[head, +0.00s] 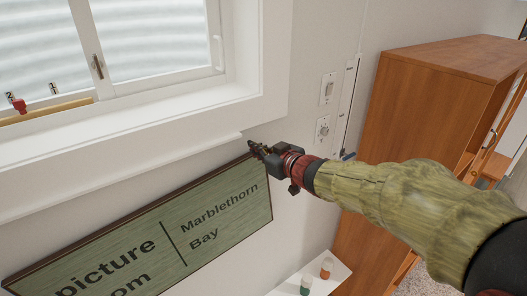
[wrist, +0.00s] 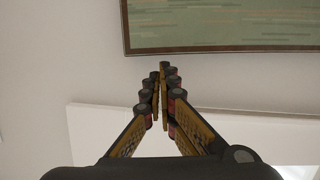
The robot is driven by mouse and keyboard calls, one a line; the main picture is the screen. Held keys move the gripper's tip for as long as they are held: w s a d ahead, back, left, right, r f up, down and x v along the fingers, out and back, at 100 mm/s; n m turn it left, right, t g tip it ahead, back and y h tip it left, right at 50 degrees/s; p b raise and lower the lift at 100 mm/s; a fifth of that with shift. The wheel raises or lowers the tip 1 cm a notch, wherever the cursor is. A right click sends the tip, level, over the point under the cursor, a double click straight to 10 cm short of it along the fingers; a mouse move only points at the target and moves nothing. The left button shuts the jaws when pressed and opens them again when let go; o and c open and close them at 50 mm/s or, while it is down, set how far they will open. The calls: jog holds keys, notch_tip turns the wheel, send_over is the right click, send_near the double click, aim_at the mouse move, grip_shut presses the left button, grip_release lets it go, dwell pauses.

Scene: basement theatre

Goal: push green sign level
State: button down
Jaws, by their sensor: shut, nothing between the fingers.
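The green sign (head: 190,222) hangs on the wall below the window, in a dark frame with dark lettering. It is tilted, its right end closer to the window ledge than its left. Its left part is cut off in the head view. Part of the sign (wrist: 220,25) also shows at the top of the wrist view, with one framed corner. My gripper (head: 256,150) is shut and empty, at the sign's upper right corner. In the wrist view its fingertips (wrist: 165,69) are just short of the frame edge; I cannot tell whether they touch it.
The white window ledge (head: 130,172) runs close above the sign. A wooden cabinet (head: 420,110) stands at the right. A low white surface (head: 322,271) below holds a green-based and an orange-based small item.

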jog(key=shift+w+a+f, duration=0.15)
jog(key=shift+w+a, duration=0.05)
jog(key=shift+w, duration=0.15)
jog(key=shift+m, duration=0.5)
jog(key=f, duration=0.2)
jog(key=d+f, duration=0.1)
jog(key=f, duration=0.1)
jog(key=shift+w, duration=0.3)
jog(key=shift+s+a+r, duration=0.1)
jog(key=shift+s, duration=0.05)
jog(key=shift+p, duration=0.35)
